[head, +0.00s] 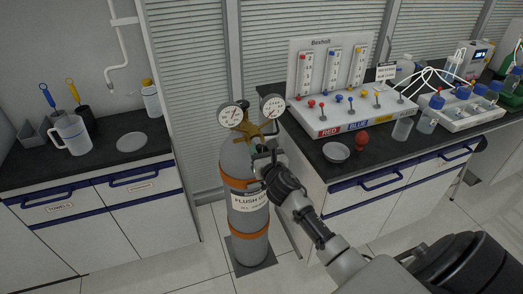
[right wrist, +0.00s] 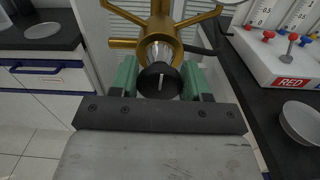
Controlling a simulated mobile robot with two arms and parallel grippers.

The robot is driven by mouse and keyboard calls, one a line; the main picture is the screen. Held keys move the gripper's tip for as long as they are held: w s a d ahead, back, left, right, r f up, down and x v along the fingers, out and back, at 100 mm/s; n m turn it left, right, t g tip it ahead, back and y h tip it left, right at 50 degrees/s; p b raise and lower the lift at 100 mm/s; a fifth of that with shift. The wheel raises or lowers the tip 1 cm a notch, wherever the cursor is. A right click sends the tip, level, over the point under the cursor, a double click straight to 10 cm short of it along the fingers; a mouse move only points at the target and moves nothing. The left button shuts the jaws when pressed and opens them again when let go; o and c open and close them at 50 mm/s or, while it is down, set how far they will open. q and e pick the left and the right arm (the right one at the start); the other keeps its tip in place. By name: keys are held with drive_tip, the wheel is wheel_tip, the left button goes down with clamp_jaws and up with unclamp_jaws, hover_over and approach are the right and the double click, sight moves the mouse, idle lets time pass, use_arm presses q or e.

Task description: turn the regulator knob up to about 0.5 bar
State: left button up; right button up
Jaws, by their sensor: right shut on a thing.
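The regulator (head: 254,128) is a brass body with two round dial gauges on top of the grey gas cylinder (head: 246,228). The left gauge (head: 231,117) and right gauge (head: 273,105) face the head camera; their needle readings are too small to tell. In the right wrist view the black regulator knob (right wrist: 160,81) with a white mark sits between the green fingers of my right gripper (right wrist: 160,86), under the brass regulator body (right wrist: 159,32). My right gripper also shows in the head view (head: 262,160), shut on the knob, which it largely hides there. My left gripper is not in view.
The bench with the flowmeter panel (head: 318,70) stands close to the right of the cylinder. A small bowl (head: 336,152) and a red ball-like object (head: 362,140) lie near its edge. The left counter (head: 95,152) holds a jug (head: 72,135).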

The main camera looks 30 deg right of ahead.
drive_tip(key=shift+m, duration=0.3)
drive_tip(key=m, duration=0.3)
drive_tip(key=shift+d+m, duration=0.1)
drive_tip(key=shift+m, duration=0.3)
drive_tip(key=m, duration=0.3)
drive_tip(key=shift+f+m, duration=0.1)
drive_tip(key=shift+m, duration=0.2)
drive_tip(key=m, duration=0.3)
drive_tip(key=shift+d+m+b, duration=0.1)
drive_tip(key=shift+m+b, duration=0.2)
drive_tip(key=shift+b, duration=0.05)
drive_tip(key=m, duration=0.3)
drive_tip(key=shift+f+m, duration=0.1)
drive_tip(key=shift+m, duration=0.3)
drive_tip(key=m, duration=0.6)
drive_tip(key=shift+f, duration=0.1)
drive_tip(key=m+p, duration=0.1)
drive_tip(key=m, duration=0.5)
drive_tip(key=shift+f, duration=0.15)
